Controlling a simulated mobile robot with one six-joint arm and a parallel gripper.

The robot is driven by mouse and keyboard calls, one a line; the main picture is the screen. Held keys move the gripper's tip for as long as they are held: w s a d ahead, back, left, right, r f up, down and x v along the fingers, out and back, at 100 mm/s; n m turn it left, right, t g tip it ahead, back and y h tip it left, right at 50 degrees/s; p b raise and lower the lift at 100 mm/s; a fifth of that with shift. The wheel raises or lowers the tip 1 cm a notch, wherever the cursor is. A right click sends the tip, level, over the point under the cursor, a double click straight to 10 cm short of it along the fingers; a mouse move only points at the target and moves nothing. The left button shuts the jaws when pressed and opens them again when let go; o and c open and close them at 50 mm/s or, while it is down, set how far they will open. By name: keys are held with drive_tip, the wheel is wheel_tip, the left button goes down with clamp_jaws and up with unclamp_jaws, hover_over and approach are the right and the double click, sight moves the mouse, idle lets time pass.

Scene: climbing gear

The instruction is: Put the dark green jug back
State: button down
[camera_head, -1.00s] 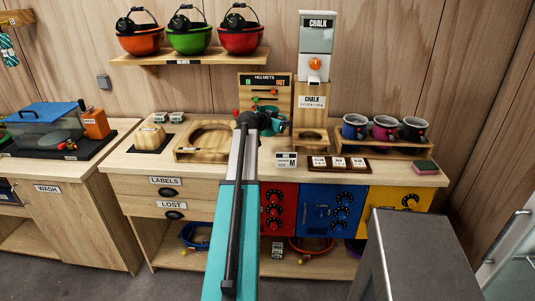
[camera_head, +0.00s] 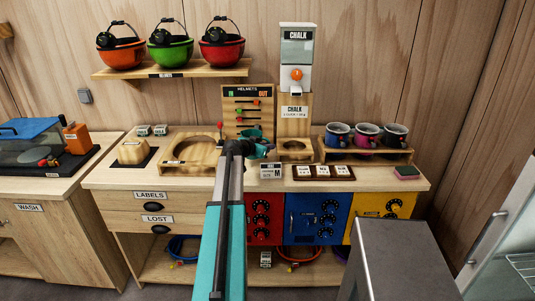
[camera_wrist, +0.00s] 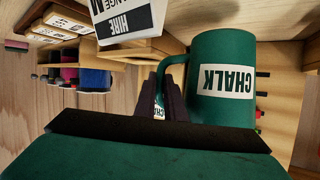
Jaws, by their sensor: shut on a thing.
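The dark green jug with a white CHALK label shows large and upside down in the wrist view (camera_wrist: 222,48). My gripper (camera_wrist: 163,100) is shut on the jug's handle. In the head view, my gripper and the jug are small and partly hidden behind my arm, over the counter in front of the helmets board. The chalk dispenser (camera_head: 297,45) stands just to their right on a wooden stand. The stand's low base has a round opening (camera_head: 297,146). I cannot tell from the head view how high the jug is above the counter.
A hire tag (camera_head: 270,171) and a card tray (camera_head: 323,173) sit at the counter's front. Mugs stand in a wooden rack (camera_head: 365,157) at the right. A wooden block with a round hollow (camera_head: 190,166) lies left of my arm. A grey cabinet (camera_head: 403,260) stands front right.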

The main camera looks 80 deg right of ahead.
drive_tip(key=shift+f, duration=0.15)
drive_tip(key=shift+f+p, duration=0.6)
drive_tip(key=shift+f, duration=1.15)
drive_tip(key=shift+f, duration=0.15)
drive_tip(key=c, duration=1.8)
unclamp_jaws()
drive_tip(key=shift+w+a+r, duration=0.2)
drive_tip(key=shift+a+r, duration=0.05)
drive_tip(key=shift+a, duration=0.25)
drive_tip(key=shift+b+v, duration=1.85)
drive_tip(key=shift+v, duration=3.65)
drive_tip(key=shift+d+r, duration=0.1)
